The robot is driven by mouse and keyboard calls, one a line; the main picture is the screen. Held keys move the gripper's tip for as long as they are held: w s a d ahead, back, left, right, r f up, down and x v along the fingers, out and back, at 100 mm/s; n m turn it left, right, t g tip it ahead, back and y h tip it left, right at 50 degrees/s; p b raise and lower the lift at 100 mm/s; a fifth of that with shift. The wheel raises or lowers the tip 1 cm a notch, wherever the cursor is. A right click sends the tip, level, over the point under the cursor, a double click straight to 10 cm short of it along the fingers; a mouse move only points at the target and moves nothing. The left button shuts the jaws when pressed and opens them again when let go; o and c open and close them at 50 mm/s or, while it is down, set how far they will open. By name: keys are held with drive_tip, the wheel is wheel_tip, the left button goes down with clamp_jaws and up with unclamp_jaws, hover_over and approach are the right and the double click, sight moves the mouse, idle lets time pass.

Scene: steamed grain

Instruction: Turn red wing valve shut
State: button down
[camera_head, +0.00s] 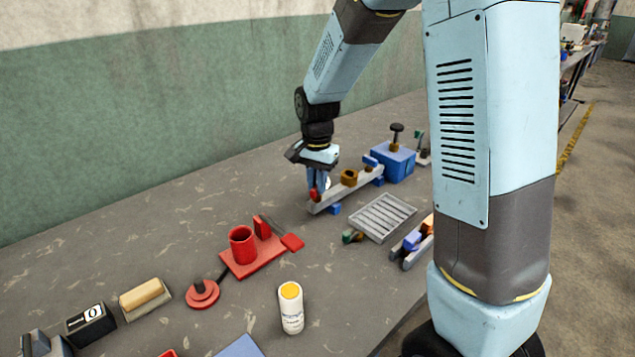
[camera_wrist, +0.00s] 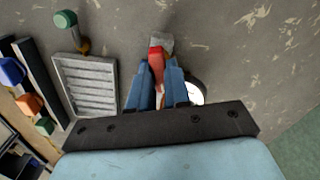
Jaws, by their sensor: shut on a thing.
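The red wing valve (camera_head: 314,195) is at the near left end of a grey bar (camera_head: 335,197) on the bench. In the wrist view the red wing (camera_wrist: 157,55) lies between my blue fingers, with a grey block (camera_wrist: 161,41) just beyond it. My gripper (camera_head: 319,186) points down over the valve. It also shows in the wrist view (camera_wrist: 157,72), its fingers shut on the red wing. The fingers hide part of the wing, so its exact angle is hard to tell.
A brown fitting (camera_head: 348,177) sits on the bar, and a blue box (camera_head: 393,163) stands behind it. A grey slatted tray (camera_head: 380,218) lies to the right. A red base with a cup (camera_head: 242,244) and a white bottle (camera_head: 291,310) are nearer. The bench left of the valve is clear.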

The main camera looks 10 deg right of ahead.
drive_tip(key=shift+n, duration=0.3)
drive_tip(key=n, duration=0.3)
drive_tip(key=shift+w, duration=0.1)
drive_tip(key=n, duration=1)
drive_tip(key=shift+r, duration=0.1)
drive_tip(key=shift+n, duration=0.4)
drive_tip(key=c, duration=1.1)
unclamp_jaws()
wheel_tip(320, 180, up, 14)
drive_tip(key=shift+f, duration=0.2)
